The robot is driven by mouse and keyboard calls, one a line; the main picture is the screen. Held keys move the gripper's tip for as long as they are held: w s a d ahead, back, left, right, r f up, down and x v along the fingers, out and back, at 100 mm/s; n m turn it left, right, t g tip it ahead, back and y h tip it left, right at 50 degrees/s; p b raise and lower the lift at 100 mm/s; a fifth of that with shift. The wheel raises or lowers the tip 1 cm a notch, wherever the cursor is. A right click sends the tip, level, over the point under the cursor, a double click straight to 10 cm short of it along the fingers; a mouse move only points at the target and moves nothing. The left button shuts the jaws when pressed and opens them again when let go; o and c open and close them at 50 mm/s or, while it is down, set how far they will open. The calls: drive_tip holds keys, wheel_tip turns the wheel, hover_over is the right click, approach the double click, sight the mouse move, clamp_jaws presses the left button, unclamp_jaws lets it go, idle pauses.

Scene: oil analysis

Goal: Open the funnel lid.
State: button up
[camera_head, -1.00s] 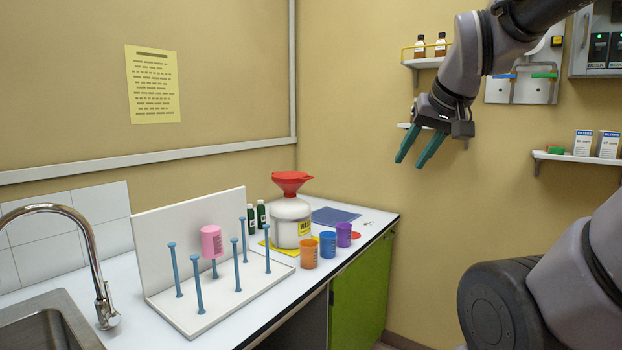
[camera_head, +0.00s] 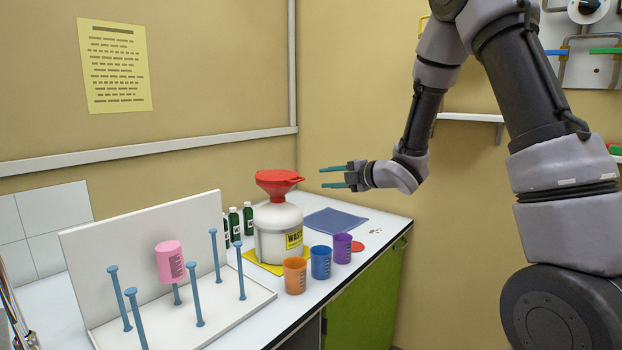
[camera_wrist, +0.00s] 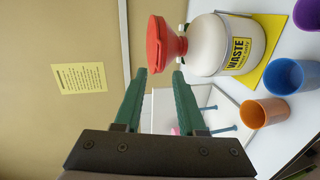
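The red funnel (camera_head: 278,182) sits on top of the white waste container (camera_head: 279,232), and its lid looks shut over the funnel's mouth. In the wrist view the funnel (camera_wrist: 163,44) is tilted sideways in the picture, beyond the fingertips, and the container (camera_wrist: 222,45) carries a yellow WASTE label. My gripper (camera_head: 331,177) is open and empty, with its green fingers pointing left toward the funnel. It is to the right of the funnel at about the same height, apart from it. The open fingers also show in the wrist view (camera_wrist: 159,75).
An orange cup (camera_head: 295,275), a blue cup (camera_head: 321,262) and a purple cup (camera_head: 342,248) stand in front of the container. A white peg rack (camera_head: 235,302) holding a pink cup (camera_head: 170,262) is at the left. Green bottles (camera_head: 248,219) stand behind. A blue mat (camera_head: 336,221) lies right.

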sight(301, 180)
drive_tip(key=shift+n, duration=0.3)
drive_tip(key=x, duration=1.1)
drive_tip(key=shift+s+a+f, duration=0.15)
drive_tip(key=shift+a, duration=0.1)
clamp_jaws()
